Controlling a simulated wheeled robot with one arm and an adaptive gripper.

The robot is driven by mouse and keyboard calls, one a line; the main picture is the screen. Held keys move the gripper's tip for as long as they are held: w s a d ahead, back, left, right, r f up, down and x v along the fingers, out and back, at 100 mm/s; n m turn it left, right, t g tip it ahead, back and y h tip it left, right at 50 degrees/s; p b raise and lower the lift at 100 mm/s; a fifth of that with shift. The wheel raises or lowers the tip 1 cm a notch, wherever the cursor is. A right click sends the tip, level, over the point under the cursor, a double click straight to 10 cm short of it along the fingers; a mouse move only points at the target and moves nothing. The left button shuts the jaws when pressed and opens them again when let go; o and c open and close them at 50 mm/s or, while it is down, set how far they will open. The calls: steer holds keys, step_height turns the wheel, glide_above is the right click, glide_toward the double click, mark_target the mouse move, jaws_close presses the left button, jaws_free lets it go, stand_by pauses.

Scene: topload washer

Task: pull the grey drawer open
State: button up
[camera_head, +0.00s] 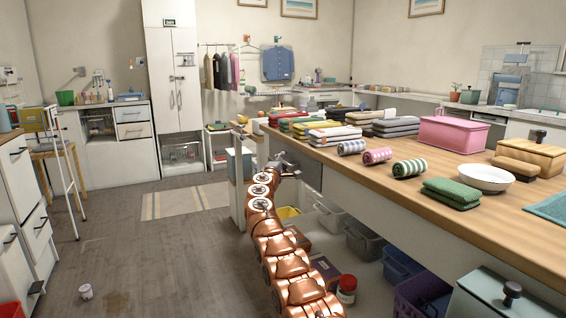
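A grey drawer front (309,174) shows under the wooden top of the long island, near its far left end. My copper arm reaches forward from the bottom of the view towards that end of the island. My gripper (285,163) is small and dark at the arm's far end, just left of the grey front. The drawer looks closed, with its front under the tabletop edge. The arm and gripper cover part of the area by the drawer, and its handle is not clear. I cannot tell whether the gripper touches it or how its fingers stand.
The island top (440,230) holds folded towels, rolled cloths, a pink box (453,134) and a white bowl (483,178). Bins and a red-lidded jar (347,289) stand below it, right of my arm. The floor (185,255) left of the arm is mostly clear.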

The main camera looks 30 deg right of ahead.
jaws_close()
stand_by(0.6)
